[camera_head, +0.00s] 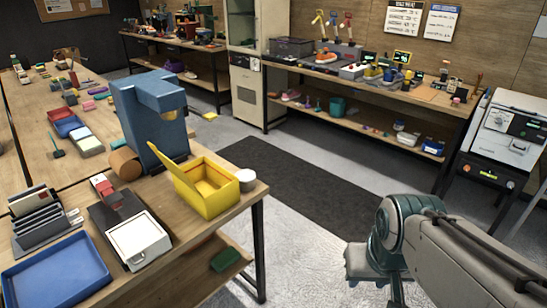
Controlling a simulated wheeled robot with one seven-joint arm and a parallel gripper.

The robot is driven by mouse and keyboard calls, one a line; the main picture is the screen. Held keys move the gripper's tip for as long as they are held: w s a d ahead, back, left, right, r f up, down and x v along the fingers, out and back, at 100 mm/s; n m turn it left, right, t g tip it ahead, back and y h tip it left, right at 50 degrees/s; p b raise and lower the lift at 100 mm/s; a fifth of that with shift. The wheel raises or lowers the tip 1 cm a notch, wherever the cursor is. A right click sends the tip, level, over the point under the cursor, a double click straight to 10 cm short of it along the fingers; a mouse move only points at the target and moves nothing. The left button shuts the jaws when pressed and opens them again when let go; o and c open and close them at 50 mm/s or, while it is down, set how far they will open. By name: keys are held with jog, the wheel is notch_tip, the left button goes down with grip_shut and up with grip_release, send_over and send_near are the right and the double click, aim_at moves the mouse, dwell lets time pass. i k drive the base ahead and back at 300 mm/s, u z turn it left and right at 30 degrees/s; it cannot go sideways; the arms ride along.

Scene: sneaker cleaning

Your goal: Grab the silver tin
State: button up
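A small round pale grey thing (246,184), which looks like the silver tin, stands at the front right corner of the wooden table, just right of the open yellow box. Its top is light and its side is plain. My gripper (392,296) hangs low at the bottom of the view, right of the table and well apart from the tin. Its fingertips are cut off by the lower edge, so whether it is open or shut does not show.
The yellow box (222,204) with its lid up, a tall blue machine (150,115), a white-topped device (138,240) and a blue tray (55,272) crowd the wooden table (203,232). A dark mat (295,180) covers clear floor between this table and the far workbench (350,80).

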aim_at(246, 177)
jog(key=u, duration=0.1)
jog(key=i, duration=1)
jog(key=u, duration=0.7)
jog(key=i, duration=0.45)
jog(key=u, duration=0.3)
